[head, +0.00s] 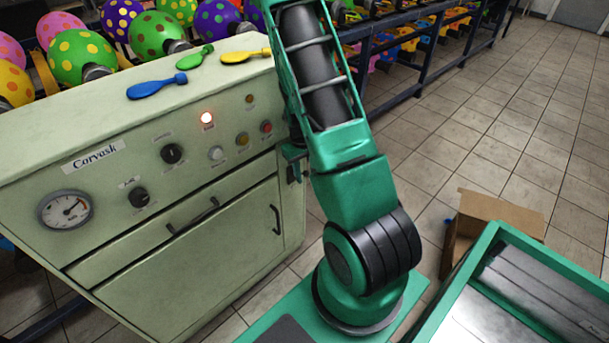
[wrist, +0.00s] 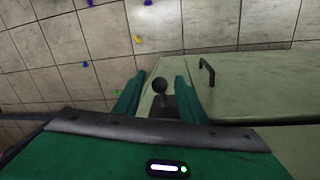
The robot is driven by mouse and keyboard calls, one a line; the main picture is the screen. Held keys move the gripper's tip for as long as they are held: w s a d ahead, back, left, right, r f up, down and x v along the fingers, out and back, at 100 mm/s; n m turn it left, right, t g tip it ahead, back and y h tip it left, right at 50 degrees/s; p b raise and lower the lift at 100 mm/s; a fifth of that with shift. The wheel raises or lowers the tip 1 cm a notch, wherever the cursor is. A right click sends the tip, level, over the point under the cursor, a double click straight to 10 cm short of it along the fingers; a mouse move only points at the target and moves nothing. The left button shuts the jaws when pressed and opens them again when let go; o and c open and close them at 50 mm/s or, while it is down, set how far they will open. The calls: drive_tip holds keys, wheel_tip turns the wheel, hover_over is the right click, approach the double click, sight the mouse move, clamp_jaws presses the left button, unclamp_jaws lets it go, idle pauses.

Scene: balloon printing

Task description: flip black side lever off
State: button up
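The black side lever (wrist: 160,88) shows in the wrist view as a round black knob on a dark base, on the side of the pale green machine (wrist: 250,85). My gripper (wrist: 161,80) is open, with one green finger on each side of the knob. Gaps show between knob and fingers, and I see no contact. In the head view my arm reaches to the right side of the machine (head: 190,240) and mostly hides the gripper and the lever. I cannot tell the lever's setting.
Blue (head: 157,86), green and yellow flat balloons lie on top. An open cardboard box (head: 480,225) stands on the tiled floor at right. Racks with balloons stand behind.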

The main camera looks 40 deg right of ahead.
drive_tip(key=shift+f, duration=0.45)
clamp_jaws()
